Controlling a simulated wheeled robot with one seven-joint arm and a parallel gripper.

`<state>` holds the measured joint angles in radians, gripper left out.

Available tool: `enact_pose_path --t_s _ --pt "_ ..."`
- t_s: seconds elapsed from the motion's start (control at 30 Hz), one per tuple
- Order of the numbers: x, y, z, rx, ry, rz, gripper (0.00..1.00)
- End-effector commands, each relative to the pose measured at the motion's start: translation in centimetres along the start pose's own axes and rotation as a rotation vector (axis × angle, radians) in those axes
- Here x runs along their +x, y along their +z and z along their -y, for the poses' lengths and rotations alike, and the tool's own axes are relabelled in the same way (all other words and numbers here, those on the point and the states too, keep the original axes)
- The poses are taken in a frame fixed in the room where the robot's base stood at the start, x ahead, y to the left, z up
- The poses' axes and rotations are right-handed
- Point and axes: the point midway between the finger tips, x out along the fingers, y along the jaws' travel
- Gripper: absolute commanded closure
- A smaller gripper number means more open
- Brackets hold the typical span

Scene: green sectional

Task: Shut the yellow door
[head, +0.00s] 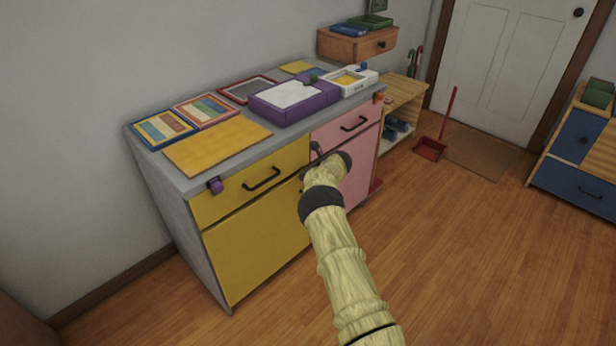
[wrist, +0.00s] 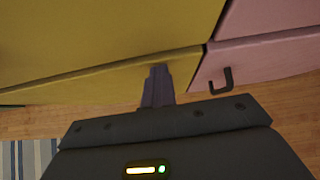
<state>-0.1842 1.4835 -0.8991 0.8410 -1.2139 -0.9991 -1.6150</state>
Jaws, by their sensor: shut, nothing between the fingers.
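The yellow door (head: 255,248) is the lower yellow front of the grey cabinet, under a yellow drawer (head: 240,190) with a dark handle. In the head view it looks about flush with the cabinet's front. Its right edge is partly behind my arm, so a small gap there cannot be ruled out. My gripper's fingers are hidden in the head view, beyond my wrist. In the wrist view, my gripper (wrist: 157,86) is shut and empty, its fingertips over the yellow front near a seam. I cannot tell whether they touch it.
A pink drawer (head: 347,124) adjoins on the right. A dark hooked handle (wrist: 220,80) shows on the pink front in the wrist view. The worktop holds a yellow mat (head: 217,145) and a purple box (head: 292,100). A red dustpan (head: 430,149) stands farther back. The wooden floor at right is clear.

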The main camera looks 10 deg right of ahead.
Motion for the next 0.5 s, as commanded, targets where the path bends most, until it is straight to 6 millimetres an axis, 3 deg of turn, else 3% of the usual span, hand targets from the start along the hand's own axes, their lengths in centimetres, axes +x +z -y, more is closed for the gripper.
enact_pose_path --t_s 0.03,0.13,0.5 --pt "0.0 1.7 -0.5 -0.008 0.000 0.031 1.00" --pt "-0.4 1.5 -0.4 -0.007 -0.001 0.029 1.00" --pt "-4.4 -1.5 0.4 0.000 -0.003 0.011 1.00"
